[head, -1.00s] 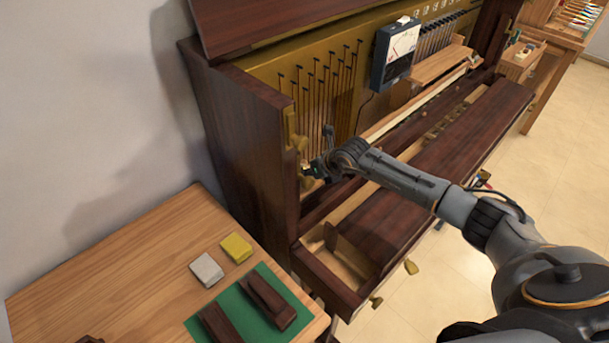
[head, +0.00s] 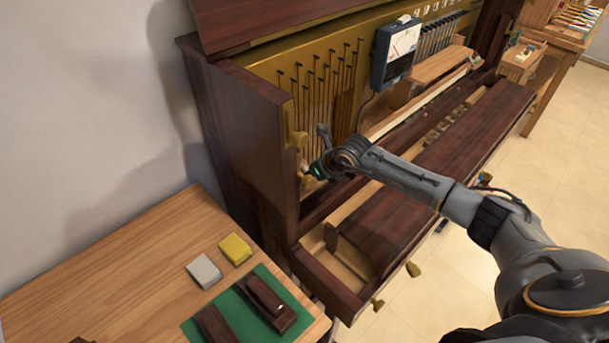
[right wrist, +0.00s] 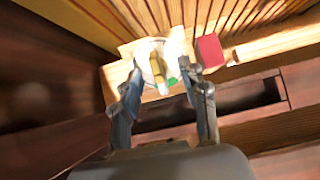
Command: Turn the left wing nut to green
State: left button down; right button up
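The left wing nut (right wrist: 157,70) is a brass-yellow piece on a round white disc in the right wrist view, with a small green mark (right wrist: 172,82) at its lower right. The wing's exact angle is blurred. My right gripper (right wrist: 162,88) is open, with its two fingers on either side of the nut and visible space between them and it. In the head view my right gripper (head: 319,155) is at the left end of the piano's inside, beside brass pieces (head: 305,181), and partly hides the nut there. My left gripper is not in view.
The piano's dark left side wall (head: 247,150) stands close to my right gripper. A red patch (right wrist: 210,50) lies right of the nut. A meter (head: 396,50) hangs on the gold plate. A wooden table (head: 120,270) with yellow and grey blocks stands at lower left.

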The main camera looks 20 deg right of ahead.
jog(key=shift+r, duration=0.15)
dwell(0.4)
jog(key=p+v, duration=0.8)
jog(key=v, duration=0.2)
jog(key=shift+s+r+p, duration=0.3)
jog(key=shift+p, duration=0.05)
dwell(0.7)
jog(key=shift+d, duration=0.1)
dwell(0.4)
